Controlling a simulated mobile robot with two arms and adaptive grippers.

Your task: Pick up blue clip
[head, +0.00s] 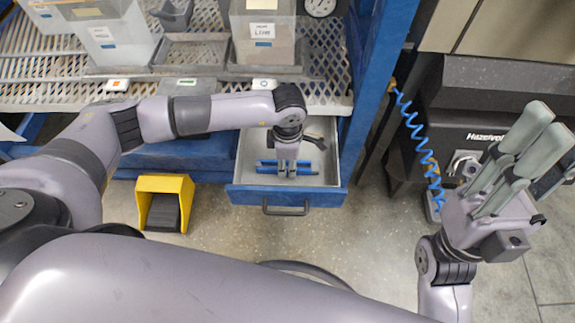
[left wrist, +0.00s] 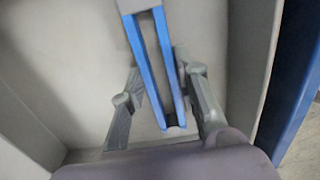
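The blue clip (left wrist: 147,62) lies in an open drawer (head: 234,160). In the left wrist view it has two long blue arms and a grey part at the top. In the head view the clip (head: 266,164) is partly hidden behind my left gripper (head: 284,173), which points down into the drawer.
A dark item (head: 315,141) lies at the back of the drawer. A perforated bench (head: 70,72) with bins (head: 263,35) stands above it. A yellow pedal housing (head: 164,185) is left of the drawer. A black machine (head: 470,105) with a coiled blue hose (head: 419,140) stands right.

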